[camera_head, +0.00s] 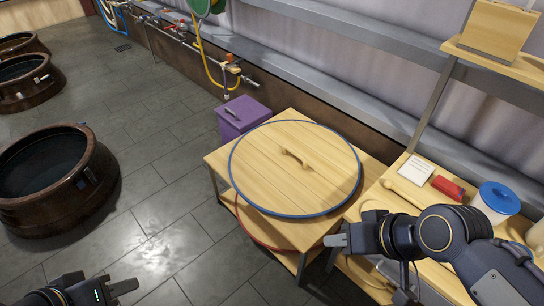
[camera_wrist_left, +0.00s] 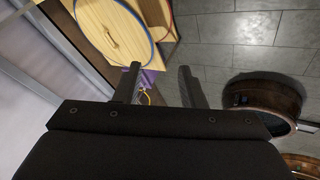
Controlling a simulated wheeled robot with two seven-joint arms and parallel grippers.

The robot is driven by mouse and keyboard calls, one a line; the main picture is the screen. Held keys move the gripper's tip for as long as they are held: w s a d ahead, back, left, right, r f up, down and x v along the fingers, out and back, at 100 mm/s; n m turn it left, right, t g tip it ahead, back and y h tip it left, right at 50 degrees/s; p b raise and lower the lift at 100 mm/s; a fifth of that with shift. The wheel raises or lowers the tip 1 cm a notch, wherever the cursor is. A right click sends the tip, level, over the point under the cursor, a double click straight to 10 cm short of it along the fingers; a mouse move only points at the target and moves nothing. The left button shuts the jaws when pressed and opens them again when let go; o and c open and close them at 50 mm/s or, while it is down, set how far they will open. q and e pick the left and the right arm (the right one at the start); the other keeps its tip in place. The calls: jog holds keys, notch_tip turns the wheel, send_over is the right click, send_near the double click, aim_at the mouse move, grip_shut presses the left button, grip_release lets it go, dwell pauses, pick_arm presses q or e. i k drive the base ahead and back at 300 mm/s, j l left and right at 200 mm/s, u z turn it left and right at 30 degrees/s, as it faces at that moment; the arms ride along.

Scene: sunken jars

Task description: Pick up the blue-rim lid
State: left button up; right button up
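The blue-rim lid (camera_head: 260,165) is a large round wooden disc with a blue edge and a wooden bar handle (camera_head: 296,158) on top. It lies flat on the upper board of a small wooden stand (camera_head: 215,160). Part of the lid also shows at the top of the left wrist view (camera_wrist_left: 95,30). My left gripper (camera_head: 122,288) is low at the left of the head view, away from the lid. In the left wrist view its fingers (camera_wrist_left: 160,84) are apart with nothing between them. My right gripper (camera_head: 333,240) is near the stand's right front, apart from the lid; its finger gap is unclear.
A red-rimmed disc (camera_head: 243,228) sits on the stand's lower level. A purple box (camera_head: 240,116) stands behind. The right-hand table holds a paper card (camera_head: 416,169), a red object (camera_head: 448,187) and a blue-lidded tub (camera_head: 497,201). Sunken brown jars (camera_head: 98,185) are left; tiled floor between is clear.

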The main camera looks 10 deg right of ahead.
aim_at(288, 169)
jog(key=i+j+z, duration=0.25)
jog(key=i+j, duration=0.85)
jog(key=j, duration=0.15)
jog(key=i+l, duration=0.15)
jog(key=i, duration=0.2)
jog(key=i+l, duration=0.1)
jog(key=i, duration=0.25)
jog(key=l+z, duration=0.05)
